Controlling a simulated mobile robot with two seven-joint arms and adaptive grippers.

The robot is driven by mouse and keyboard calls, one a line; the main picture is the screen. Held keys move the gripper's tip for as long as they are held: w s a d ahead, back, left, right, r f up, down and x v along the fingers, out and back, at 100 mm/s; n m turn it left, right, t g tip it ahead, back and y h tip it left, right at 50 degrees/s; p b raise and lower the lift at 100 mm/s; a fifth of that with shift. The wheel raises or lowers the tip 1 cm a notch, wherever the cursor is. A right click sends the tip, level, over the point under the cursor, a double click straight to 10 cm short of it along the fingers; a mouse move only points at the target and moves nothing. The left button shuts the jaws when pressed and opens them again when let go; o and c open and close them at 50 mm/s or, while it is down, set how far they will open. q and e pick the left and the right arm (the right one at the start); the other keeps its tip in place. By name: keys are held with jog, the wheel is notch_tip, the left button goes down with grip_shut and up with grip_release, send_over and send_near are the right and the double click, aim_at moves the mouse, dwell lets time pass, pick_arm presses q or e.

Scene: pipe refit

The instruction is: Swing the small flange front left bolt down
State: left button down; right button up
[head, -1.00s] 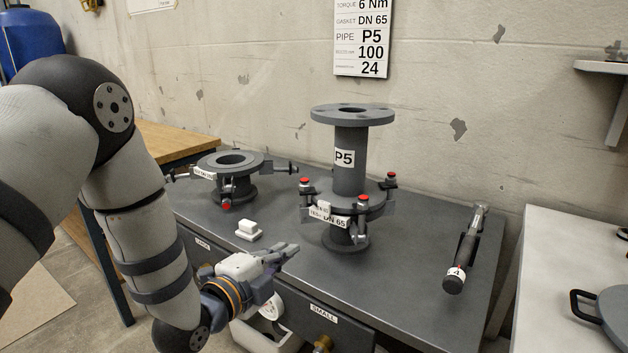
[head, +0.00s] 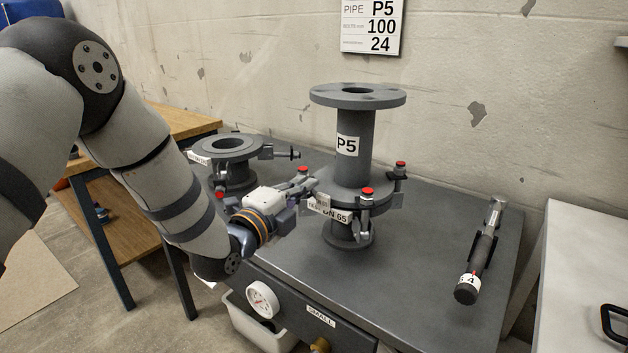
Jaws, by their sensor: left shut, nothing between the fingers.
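The small flange (head: 372,207) joins the upright P5 pipe (head: 357,150) to a short stub and carries a DN 65 label. A red-capped bolt (head: 303,169) stands upright at its left front. Two more red-capped bolts stand upright, one at the front right (head: 367,192) and one at the right (head: 400,165). My left gripper (head: 308,188) is shut with nothing in it. Its fingertips are right at the left front bolt and partly hide its lower part; I cannot tell whether they touch it. My right gripper is not in view.
A second, lower flange (head: 229,147) with a side bolt stands at the left behind my arm. A wrench-like tool (head: 480,253) lies on the grey bench (head: 420,280) at the right. A dial gauge (head: 262,299) and a SMALL label (head: 321,316) are on the bench front.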

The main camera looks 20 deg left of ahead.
pick_arm(q)
jog(key=x, duration=0.4)
jog(key=shift+w+d, duration=0.1)
jog(key=shift+w, duration=0.15)
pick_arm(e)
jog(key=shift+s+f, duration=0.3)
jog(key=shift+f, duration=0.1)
pick_arm(q)
jog(key=shift+f, duration=0.1)
